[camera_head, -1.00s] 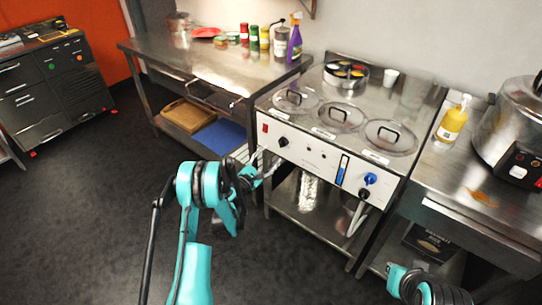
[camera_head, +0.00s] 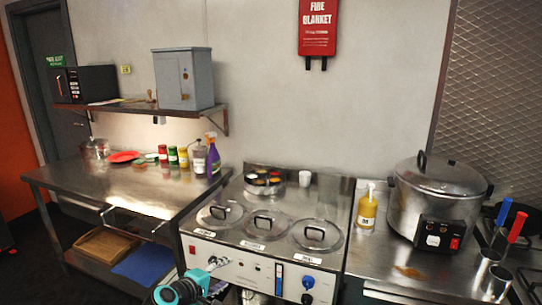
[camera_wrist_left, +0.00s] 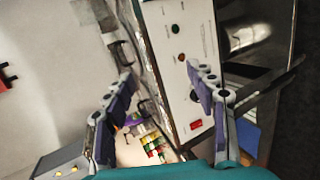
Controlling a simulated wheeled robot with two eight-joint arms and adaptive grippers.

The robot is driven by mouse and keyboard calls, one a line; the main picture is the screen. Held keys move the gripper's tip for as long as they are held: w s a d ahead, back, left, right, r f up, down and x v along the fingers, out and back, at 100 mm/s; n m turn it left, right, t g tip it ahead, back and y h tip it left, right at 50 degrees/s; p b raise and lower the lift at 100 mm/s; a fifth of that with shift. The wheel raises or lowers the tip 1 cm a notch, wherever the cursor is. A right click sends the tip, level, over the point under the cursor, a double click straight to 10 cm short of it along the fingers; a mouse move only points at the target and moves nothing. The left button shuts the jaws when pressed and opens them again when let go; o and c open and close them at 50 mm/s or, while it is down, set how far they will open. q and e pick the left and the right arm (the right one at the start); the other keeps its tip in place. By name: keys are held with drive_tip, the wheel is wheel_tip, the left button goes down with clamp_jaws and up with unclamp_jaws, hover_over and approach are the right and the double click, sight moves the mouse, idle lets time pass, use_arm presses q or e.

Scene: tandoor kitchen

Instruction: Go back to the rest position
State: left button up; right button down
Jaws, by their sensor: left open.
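My left gripper (camera_head: 213,270) shows at the bottom of the head view, at the end of my teal arm. It is in front of the left end of the steel unit's control panel (camera_head: 262,272). In the left wrist view its two fingers (camera_wrist_left: 160,76) are spread apart with nothing between them. The panel with its knobs (camera_wrist_left: 184,62) lies beyond them; I cannot tell the exact gap. My right gripper is not in either current view.
The unit has round glass lids (camera_head: 264,224) on top. A steel table (camera_head: 100,190) with bottles stands at left. A yellow bottle (camera_head: 367,210) and large cooker (camera_head: 430,195) stand at right. A wall shelf (camera_head: 130,108) holds a grey box (camera_head: 183,78).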

use_arm(q)
drive_tip(key=s+a+m+g+y, duration=0.1)
drive_tip(key=s+m, duration=0.5)
drive_tip(key=s, duration=0.9)
drive_tip(key=s+a+f+m+g+y, duration=0.1)
drive_tip(key=s+m+y, duration=0.4)
drive_tip(key=s, duration=1)
drive_tip(key=a+m+g, duration=0.1)
drive_tip(key=g, duration=0.1)
drive_tip(key=shift+f+g, duration=0.3)
